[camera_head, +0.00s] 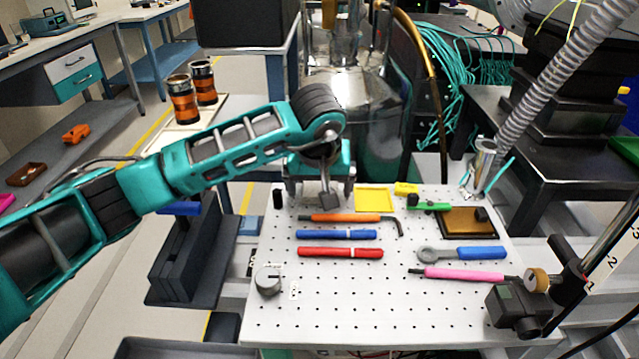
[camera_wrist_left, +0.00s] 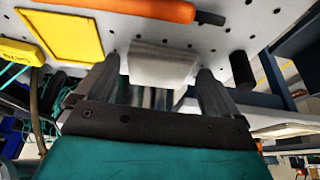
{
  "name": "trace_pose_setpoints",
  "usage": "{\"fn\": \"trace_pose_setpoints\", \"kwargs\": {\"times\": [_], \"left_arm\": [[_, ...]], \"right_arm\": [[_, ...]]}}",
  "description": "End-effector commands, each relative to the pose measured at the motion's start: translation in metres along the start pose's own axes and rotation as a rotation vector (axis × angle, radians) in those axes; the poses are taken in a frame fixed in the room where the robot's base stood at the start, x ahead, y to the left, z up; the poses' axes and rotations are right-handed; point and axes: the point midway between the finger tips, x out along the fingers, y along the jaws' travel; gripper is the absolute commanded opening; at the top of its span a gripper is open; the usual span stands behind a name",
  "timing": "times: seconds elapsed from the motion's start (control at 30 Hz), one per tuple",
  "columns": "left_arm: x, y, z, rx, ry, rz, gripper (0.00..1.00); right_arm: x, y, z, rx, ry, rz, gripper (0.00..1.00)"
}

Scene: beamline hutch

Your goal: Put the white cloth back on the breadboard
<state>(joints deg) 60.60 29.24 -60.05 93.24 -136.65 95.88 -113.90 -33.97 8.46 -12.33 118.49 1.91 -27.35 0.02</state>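The white cloth (camera_wrist_left: 162,66) looks like a small folded pad in the left wrist view, at the edge of the breadboard. In the head view it is a shaded grey patch (camera_head: 330,202) near the far edge of the white perforated breadboard (camera_head: 370,310). It seems to rest on the board; contact is hard to see. My left gripper (camera_head: 321,190) points down over that edge. My right gripper is not in view.
On the board, an orange hex tool (camera_head: 345,218), blue (camera_head: 336,235) and red (camera_head: 340,253) tools lie nearer than the cloth. A black cylinder (camera_head: 278,198) stands left of it, a yellow tray (camera_head: 375,200) right. A post with a stage (camera_head: 520,305) stands at right. The board's front is mostly clear.

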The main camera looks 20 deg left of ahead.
Motion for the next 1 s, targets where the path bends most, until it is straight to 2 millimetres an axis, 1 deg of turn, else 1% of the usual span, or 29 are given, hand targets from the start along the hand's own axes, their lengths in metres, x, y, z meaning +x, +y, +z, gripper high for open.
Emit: {"fn": "trace_pose_setpoints", "kwargs": {"times": [0.23, 0.37, 0.47, 0.7, 0.8, 0.9, 1.0], "left_arm": [[0.0, -0.001, 0.0, 0.0, -0.001, -0.002, 0.98], [-0.007, 0.0, -0.002, -0.001, 0.001, 0.0, 0.98], [-0.023, 0.0, -0.003, 0.0, 0.003, 0.002, 0.98], [-0.076, 0.0, -0.003, 0.001, 0.004, 0.001, 0.98], [-0.095, 0.0, -0.003, 0.001, 0.004, 0.0, 0.98], [-0.109, 0.0, -0.002, 0.0, 0.002, 0.0, 0.98], [-0.118, 0.0, -0.002, -0.001, 0.001, 0.0, 0.98]], "right_arm": [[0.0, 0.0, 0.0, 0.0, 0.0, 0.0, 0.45], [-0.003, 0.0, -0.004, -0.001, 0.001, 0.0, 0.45], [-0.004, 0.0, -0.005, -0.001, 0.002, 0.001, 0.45], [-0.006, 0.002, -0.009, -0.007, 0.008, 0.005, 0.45], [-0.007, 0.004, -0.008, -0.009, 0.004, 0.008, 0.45], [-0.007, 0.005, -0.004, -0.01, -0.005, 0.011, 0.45], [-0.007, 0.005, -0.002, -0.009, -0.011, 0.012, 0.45]]}}
